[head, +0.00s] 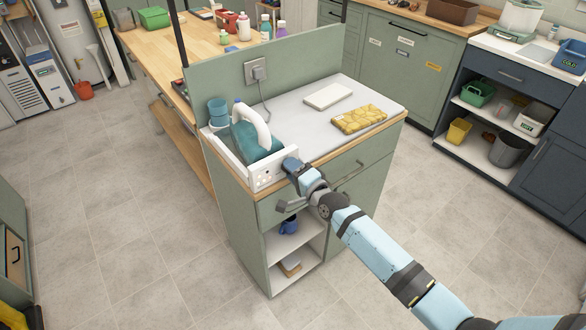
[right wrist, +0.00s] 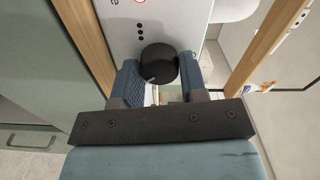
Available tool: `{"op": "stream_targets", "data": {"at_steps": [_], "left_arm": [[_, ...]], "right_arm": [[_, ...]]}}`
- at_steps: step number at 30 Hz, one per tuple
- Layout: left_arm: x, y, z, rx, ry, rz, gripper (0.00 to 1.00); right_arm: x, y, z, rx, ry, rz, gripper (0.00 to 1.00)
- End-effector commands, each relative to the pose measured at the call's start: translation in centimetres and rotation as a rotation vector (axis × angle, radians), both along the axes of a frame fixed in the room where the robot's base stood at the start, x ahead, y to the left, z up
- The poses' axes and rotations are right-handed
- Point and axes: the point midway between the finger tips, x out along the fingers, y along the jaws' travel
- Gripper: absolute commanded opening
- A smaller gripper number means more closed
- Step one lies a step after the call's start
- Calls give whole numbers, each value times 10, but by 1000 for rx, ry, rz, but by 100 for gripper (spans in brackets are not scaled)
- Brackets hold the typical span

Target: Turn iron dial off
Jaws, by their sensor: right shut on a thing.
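The iron (head: 250,132), teal with a white handle, rests on its white base (head: 265,180) at the left end of the cabinet top. The base's front panel has small indicator dots and faces the cabinet's front edge. My right gripper (head: 291,166) is at the right side of this panel. In the right wrist view, the black round iron dial (right wrist: 158,60) sits between the blue padded fingers of my right gripper (right wrist: 160,74), which is shut on it. A light mark shows on the dial's lower edge. My left gripper is not in view.
A white slab (head: 328,96) and a yellow patterned folded cloth (head: 359,118) lie on the counter (head: 290,108) to the right. A cord runs to a wall socket (head: 255,71) behind the iron. Open shelves below hold a blue mug (head: 289,226).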

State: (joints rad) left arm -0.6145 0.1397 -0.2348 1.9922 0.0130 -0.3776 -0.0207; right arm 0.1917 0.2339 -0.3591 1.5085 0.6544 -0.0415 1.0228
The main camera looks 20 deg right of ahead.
Motion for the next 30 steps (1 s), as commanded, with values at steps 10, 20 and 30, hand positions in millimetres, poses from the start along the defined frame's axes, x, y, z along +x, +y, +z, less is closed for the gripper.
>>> {"op": "stream_targets", "data": {"at_steps": [10, 20, 30], "left_arm": [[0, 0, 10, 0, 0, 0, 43], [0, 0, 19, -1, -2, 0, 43], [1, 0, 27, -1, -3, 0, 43]], "right_arm": [[0, 0, 2, -308, -112, 0, 16], [0, 0, 3, -603, -219, 0, 16], [0, 1, 2, -907, -329, 1, 16]]}}
